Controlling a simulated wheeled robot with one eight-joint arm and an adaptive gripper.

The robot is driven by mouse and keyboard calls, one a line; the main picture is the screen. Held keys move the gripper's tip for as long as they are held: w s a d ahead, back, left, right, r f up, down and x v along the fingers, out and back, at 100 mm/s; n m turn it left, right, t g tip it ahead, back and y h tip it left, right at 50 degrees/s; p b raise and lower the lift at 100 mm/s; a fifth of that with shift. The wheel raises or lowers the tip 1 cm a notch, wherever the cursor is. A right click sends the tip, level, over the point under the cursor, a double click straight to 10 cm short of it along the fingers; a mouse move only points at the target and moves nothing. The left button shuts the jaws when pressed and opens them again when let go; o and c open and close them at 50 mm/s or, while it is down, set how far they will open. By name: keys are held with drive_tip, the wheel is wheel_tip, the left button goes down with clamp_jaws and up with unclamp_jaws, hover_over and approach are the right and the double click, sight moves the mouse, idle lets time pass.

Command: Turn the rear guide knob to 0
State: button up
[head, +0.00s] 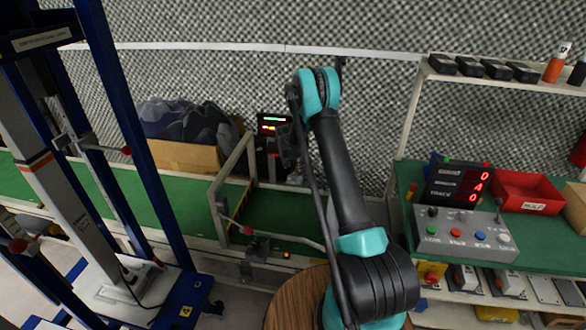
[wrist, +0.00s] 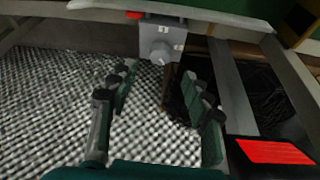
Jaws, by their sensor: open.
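A grey box (wrist: 163,30) with a round grey knob (wrist: 161,52) on its face shows at the top middle of the wrist view. Small white labels sit around the knob; they are too small to read surely, and its setting is unclear. I cannot tell whether this is the rear guide knob. My gripper (wrist: 158,85) is open and empty in the wrist view, its fingers spread on either side below the knob and apart from it. In the head view the gripper is not clearly visible near the dark parts by the display.
A green conveyor (head: 190,190) runs across the head view, with a lit display (head: 272,124) behind it. A blue-framed stand (head: 130,120) is at the left. A control box (head: 465,235) and a red bin (head: 527,193) stand on the right bench.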

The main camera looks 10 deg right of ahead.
drive_tip(key=d+r+n+y, duration=0.1)
drive_tip(key=d+n, duration=0.1)
drive_tip(key=n, duration=0.2)
drive_tip(key=n+g+y, duration=0.2)
drive_tip(key=n+y, duration=0.3)
drive_tip(key=n, duration=0.9)
approach(295, 174)
drive_tip(key=x, duration=0.8)
drive_tip(key=shift+a+f, duration=0.2)
drive_tip(key=shift+f, duration=0.15)
clamp_jaws()
